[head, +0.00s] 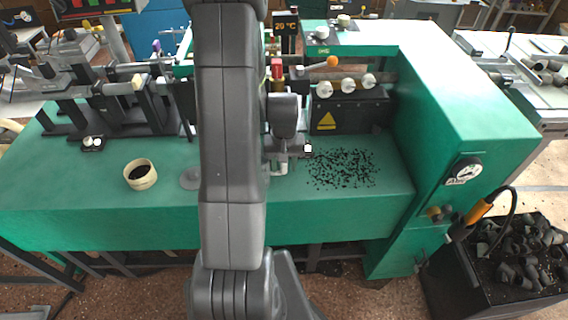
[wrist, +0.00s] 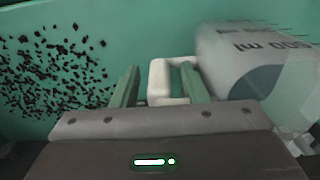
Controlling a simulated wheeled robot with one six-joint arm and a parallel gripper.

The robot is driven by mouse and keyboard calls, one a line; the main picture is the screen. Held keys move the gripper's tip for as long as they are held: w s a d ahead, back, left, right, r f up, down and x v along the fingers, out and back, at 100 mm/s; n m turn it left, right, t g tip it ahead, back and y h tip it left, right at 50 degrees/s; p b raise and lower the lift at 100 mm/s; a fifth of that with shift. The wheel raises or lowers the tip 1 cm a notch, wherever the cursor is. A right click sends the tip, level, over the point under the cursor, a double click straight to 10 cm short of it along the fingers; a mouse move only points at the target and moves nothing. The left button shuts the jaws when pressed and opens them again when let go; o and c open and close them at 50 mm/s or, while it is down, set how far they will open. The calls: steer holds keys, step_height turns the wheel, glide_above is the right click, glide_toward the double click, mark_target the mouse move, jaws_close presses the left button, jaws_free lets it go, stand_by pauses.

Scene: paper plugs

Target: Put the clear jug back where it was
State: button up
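The clear jug (wrist: 255,60) is at the right in the wrist view, with dark "500 ml" lettering that reads upside down there. Its white handle (wrist: 160,82) points toward my gripper. My gripper's (wrist: 160,70) two green fingers stand on either side of the handle bar, the right one between bar and jug body, with small gaps showing. In the head view my arm hides most of the jug (head: 281,164) and of my gripper (head: 290,148). I cannot tell whether the jug touches the bench.
Black flecks (head: 342,168) lie scattered on the green bench (head: 90,205), right of the jug. A flat grey disc (head: 190,179) and a cream bowl with dark contents (head: 140,175) are to the left. A machine with white rollers (head: 346,86) stands behind.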

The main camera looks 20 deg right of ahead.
steer(key=shift+r, duration=0.15)
step_height(320, 180, up, 12)
steer(key=shift+r, duration=0.1)
stand_by(0.6)
